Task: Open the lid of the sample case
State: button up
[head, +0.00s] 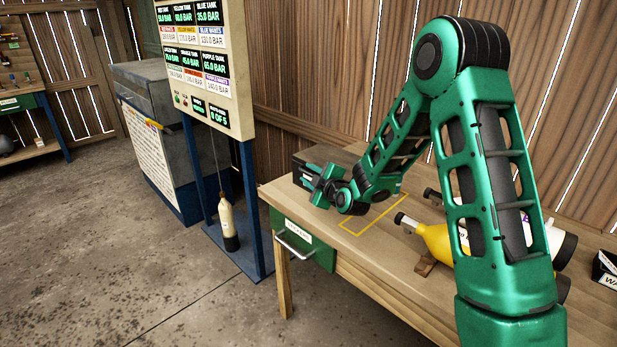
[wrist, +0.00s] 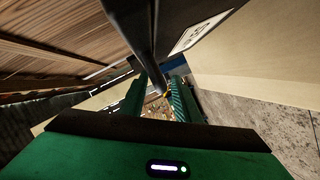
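The sample case appears to be the dark box (head: 303,163) at the table's far left corner in the head view, partly hidden behind my gripper (head: 315,182). I see no raised lid. In the wrist view, the dark case side (wrist: 190,15) with a white label fills the top. A dark rounded bar or edge (wrist: 146,40) runs down toward the gap between my green fingers. My gripper (wrist: 157,98) is open, its fingers apart with background showing between them. Whether they touch the bar I cannot tell.
The wooden table (head: 365,255) has a yellow outlined rectangle (head: 370,226) beside the case and a drawer (head: 297,240) below. A yellow cylinder (head: 433,242) lies to the right, partly behind my arm. A readout board (head: 203,70) stands left. The floor in front is clear.

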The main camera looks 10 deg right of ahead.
jog(key=shift+w, duration=0.1)
grip_shut()
